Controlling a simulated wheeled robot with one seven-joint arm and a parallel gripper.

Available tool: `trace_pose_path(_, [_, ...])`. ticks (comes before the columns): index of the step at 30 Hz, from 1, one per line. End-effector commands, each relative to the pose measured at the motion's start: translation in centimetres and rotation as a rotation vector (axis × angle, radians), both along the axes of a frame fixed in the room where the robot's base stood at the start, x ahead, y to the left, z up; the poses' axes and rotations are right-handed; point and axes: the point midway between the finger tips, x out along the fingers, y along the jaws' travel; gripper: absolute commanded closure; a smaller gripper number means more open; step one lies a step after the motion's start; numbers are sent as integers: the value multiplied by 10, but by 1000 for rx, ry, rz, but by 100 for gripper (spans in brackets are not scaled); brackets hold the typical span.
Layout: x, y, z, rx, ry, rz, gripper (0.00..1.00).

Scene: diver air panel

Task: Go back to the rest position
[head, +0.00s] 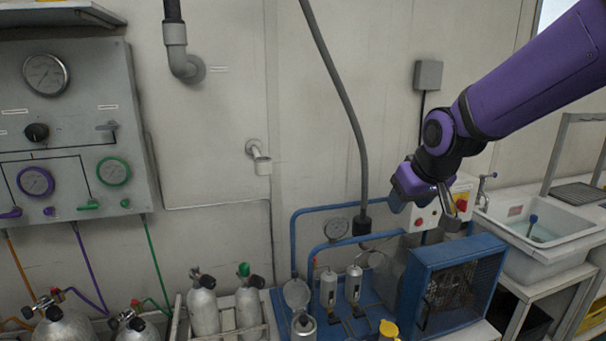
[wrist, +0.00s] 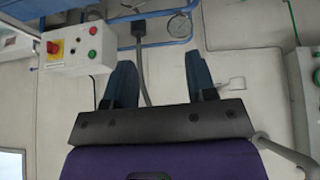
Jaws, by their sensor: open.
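My gripper (head: 447,212) is at the end of my purple arm, at the right of the head view, in front of the wall and above the blue compressor (head: 455,280). In the wrist view my gripper (wrist: 160,85) shows two blue-grey fingers spread apart with nothing between them. Behind the fingers are the pale wall and a grey hose (wrist: 141,75).
A gauge panel (head: 75,85) hangs on the wall at left. Grey cylinders (head: 204,310) stand below it. A sink (head: 540,235) is at right. A small gauge (head: 336,228) and blue pipes are left of the control box. The wall area in the middle is mostly open.

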Motion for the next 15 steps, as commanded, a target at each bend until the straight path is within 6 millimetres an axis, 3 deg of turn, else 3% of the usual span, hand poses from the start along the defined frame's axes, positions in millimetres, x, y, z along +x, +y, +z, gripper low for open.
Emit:
trace_pose_path(6, [-66,-36,37,-7,11,-82,49])
trace_pose_path(15, [-160,-73,62,8,38,-192,49])
